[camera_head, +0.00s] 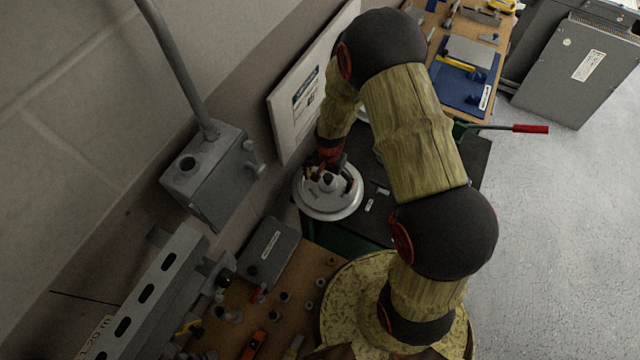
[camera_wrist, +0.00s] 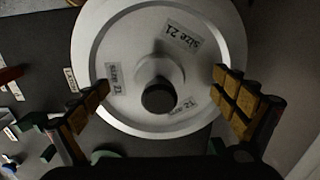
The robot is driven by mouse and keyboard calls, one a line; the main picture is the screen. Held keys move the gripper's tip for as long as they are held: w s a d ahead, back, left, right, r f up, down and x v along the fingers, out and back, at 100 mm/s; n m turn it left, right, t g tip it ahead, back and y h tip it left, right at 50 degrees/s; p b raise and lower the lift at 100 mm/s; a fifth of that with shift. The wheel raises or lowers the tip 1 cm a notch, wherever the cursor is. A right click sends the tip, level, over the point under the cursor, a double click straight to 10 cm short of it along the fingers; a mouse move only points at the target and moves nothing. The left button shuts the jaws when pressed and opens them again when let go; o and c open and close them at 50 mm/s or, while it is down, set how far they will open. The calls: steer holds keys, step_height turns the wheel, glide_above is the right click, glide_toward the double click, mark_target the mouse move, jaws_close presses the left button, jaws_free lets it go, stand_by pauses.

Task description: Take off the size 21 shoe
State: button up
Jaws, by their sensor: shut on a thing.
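The size 21 shoe (camera_wrist: 130,40) is a round pale grey disc with a raised rim and "size 21" labels on its face. A central hub with a dark round end (camera_wrist: 158,97) shows in its middle. In the head view the shoe (camera_head: 325,208) lies over a dark surface, below the white board. My gripper (camera_head: 326,165) reaches down over its far side. Finger contact and the shoe's underside are hidden.
A grey wall box (camera_head: 208,175) with a conduit is left of the shoe. A white board (camera_head: 308,90) stands behind it. A red-handled lever (camera_head: 520,128) sticks out to the right. A wooden bench (camera_head: 275,318) with small parts is in front. Open floor lies at right.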

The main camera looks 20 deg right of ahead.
mark_target(328, 177)
steer(key=shift+s+f, duration=0.15)
steer(key=shift+s, duration=0.3)
steer(key=c, duration=0.7)
steer(key=shift+s+r+p, duration=0.1)
steer(key=shift+r+p, duration=0.35)
steer(key=shift+r, duration=0.25)
jaws_close()
steer(key=shift+r+p, duration=0.3)
steer(key=shift+r, duration=0.1)
steer(key=shift+w+r, duration=0.35)
steer(key=shift+r, duration=0.2)
steer(key=shift+o, duration=0.5)
jaws_free()
steer(key=shift+w+r, duration=0.1)
steer(key=shift+w, duration=0.05)
steer(key=shift+p, duration=0.3)
